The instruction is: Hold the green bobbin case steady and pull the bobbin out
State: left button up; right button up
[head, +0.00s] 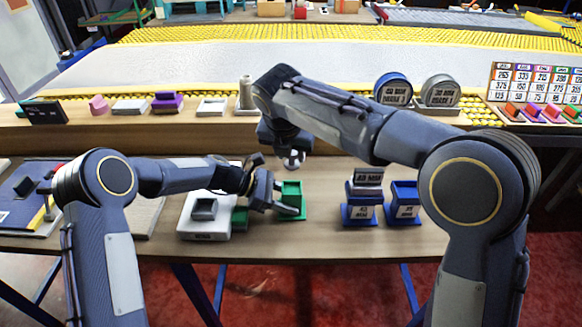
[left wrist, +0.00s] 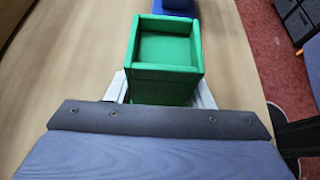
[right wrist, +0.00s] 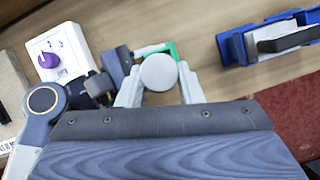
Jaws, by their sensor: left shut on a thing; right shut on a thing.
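The green bobbin case (head: 292,194) stands upright on the table. My left gripper (head: 284,205) is shut on it, with a finger on each side; the left wrist view shows the case (left wrist: 165,72) open-topped and empty inside. My right gripper (head: 292,156) points down above the case and is shut on a round, pale grey bobbin (head: 293,160). In the right wrist view the bobbin (right wrist: 158,73) sits between both fingertips and hides most of the green case (right wrist: 173,49). In the head view the bobbin is clear of the case.
Two blue holders (head: 360,213) (head: 403,205) stand to the right, the nearer-left one holding a grey piece. A white block (head: 206,228) stands left of the case. A raised shelf (head: 330,132) with several small objects runs behind. Bare table lies between case and blue holders.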

jog(key=shift+r, duration=0.65)
pick_arm(q)
jog(key=o, duration=0.9)
jog(key=shift+c, duration=0.2)
